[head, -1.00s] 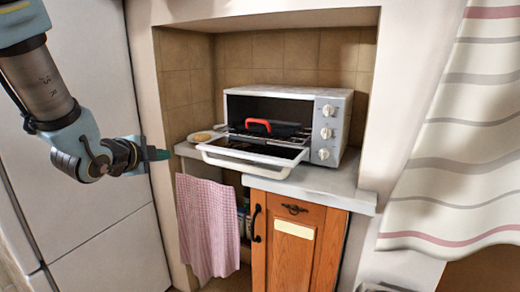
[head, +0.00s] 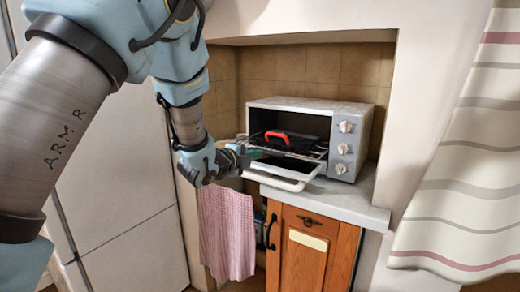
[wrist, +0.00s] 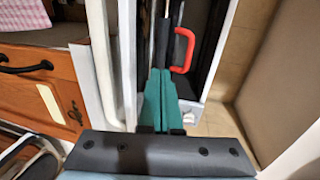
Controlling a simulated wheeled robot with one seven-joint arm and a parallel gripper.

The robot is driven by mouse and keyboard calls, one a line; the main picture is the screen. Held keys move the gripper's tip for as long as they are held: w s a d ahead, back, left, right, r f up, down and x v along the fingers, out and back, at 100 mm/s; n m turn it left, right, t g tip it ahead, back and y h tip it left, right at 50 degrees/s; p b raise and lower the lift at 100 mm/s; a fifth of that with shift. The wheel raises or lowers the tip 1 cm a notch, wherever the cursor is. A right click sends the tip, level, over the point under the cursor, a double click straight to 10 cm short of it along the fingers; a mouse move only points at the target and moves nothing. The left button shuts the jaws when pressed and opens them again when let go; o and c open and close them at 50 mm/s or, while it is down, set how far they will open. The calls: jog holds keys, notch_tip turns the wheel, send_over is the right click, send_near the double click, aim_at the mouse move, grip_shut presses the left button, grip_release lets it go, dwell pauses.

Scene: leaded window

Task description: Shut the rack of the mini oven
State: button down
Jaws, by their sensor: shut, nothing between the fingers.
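The white mini oven (head: 345,110) stands on the counter in the niche with its door (head: 285,176) folded down open. The wire rack (head: 312,154) sticks out of the cavity above the door. A dark pan with a red handle (head: 277,136) sits on the rack; the handle also shows in the wrist view (wrist: 183,50). My gripper (head: 248,153) is at the left side of the opening, near the door and rack. In the wrist view its teal fingers (wrist: 158,84) are together and empty, pointing between the door and the pan. I cannot tell whether they touch the rack.
Knobs (head: 344,148) line the oven's right side. The counter (head: 350,200) has bare room at the front right. A wooden cabinet (head: 308,250) and a pink checked cloth (head: 227,232) are below. Niche walls stand close on both sides.

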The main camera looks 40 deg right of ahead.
jog(key=shift+p+x, duration=0.35)
jog(key=shift+x, duration=1)
